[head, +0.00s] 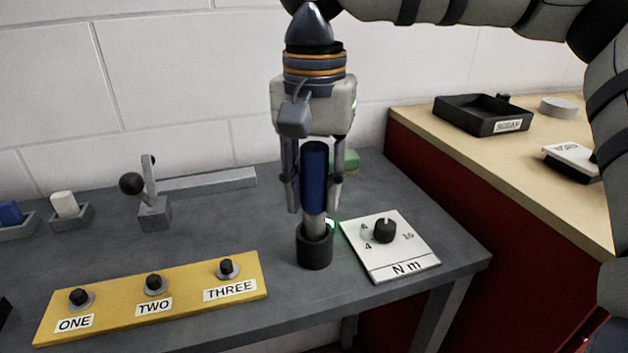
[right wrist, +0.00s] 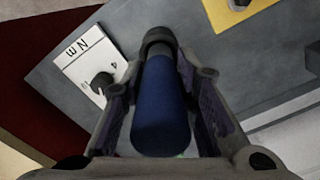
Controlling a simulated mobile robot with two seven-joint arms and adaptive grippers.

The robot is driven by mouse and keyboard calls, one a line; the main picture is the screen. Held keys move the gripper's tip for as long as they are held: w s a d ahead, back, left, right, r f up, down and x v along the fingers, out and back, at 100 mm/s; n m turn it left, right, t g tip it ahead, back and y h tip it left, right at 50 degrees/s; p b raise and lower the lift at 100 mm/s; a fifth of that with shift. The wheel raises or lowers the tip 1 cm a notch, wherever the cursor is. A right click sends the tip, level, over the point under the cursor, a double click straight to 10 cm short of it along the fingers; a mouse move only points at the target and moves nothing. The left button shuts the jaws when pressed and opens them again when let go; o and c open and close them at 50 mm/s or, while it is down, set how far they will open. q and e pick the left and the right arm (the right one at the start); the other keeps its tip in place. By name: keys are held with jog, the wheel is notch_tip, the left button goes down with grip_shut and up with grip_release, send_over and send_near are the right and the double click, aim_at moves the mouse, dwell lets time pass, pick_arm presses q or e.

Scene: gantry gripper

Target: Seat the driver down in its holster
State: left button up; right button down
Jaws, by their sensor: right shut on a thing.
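The driver (head: 314,178) has a dark blue handle and a grey lower part. It stands about upright, with its lower end in the mouth of the black cylindrical holster (head: 314,248) near the table's front edge. My right gripper (head: 314,200) points down from above, its fingers shut on the blue handle. In the right wrist view the driver (right wrist: 162,105) lies between the two fingers and its far end meets the dark holster (right wrist: 158,40). How deep it sits inside is hidden by the holster wall. My left gripper is not in view.
A torque dial panel (head: 402,255) marked N m is close right of the holster. A yellow panel (head: 185,284) with knobs ONE, TWO and THREE is at left. A lever (head: 152,205) and small blocks in holders stand behind. A black SCRAP tray (head: 470,118) is on the wooden counter.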

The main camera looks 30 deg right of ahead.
aim_at(315, 147)
jog(key=shift+f, duration=1.95)
jog(key=c, duration=1.2)
grip_release()
notch_tip(315, 147, up, 12)
